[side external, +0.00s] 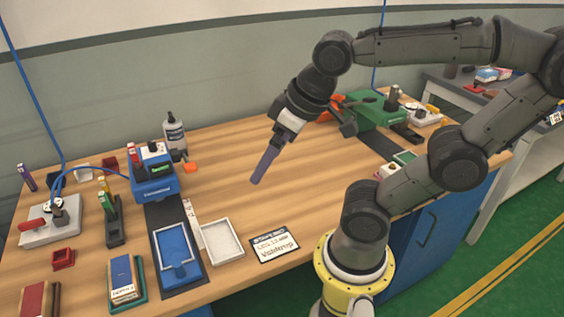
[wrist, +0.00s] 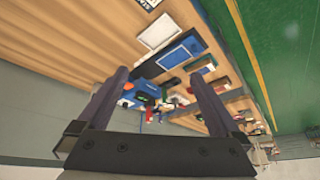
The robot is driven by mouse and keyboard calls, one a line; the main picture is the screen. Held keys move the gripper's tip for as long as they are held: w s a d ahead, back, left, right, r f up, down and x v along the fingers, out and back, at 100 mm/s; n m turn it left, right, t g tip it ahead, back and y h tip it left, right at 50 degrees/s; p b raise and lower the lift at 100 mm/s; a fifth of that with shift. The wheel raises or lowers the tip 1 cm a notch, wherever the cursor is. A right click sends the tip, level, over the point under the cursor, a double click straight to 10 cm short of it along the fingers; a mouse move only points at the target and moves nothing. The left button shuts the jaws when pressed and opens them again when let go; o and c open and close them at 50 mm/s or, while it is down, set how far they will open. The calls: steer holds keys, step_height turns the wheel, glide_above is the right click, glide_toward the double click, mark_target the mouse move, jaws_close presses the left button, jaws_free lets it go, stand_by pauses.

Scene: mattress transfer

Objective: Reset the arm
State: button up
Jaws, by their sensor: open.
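My gripper (side external: 265,163) hangs above the middle of the wooden bench in the side view, fingers pointing down and a little left. Its two dark fingers show wide apart in the wrist view (wrist: 163,92), with nothing between them. It is open and empty, apart from every object on the bench. In the side view one finger largely hides the other. My arm arches up from its yellow-ringed base at the bench's front edge.
A blue machine (side external: 152,175), a blue tray (side external: 178,255), a white tray (side external: 221,241) and a label card (side external: 274,246) are on the left half. A bottle (side external: 174,133) stands behind. A green machine (side external: 372,112) is at the back right. The bench's middle is clear.

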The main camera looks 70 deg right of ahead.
steer(key=shift+s+d+f+n, duration=0.15)
steer(key=shift+s+f, duration=0.15)
steer(key=shift+s, duration=0.25)
steer(key=shift+s+d+f+n, duration=0.15)
steer(key=shift+s+f, duration=0.15)
steer(key=shift+s, duration=0.2)
stand_by(0.5)
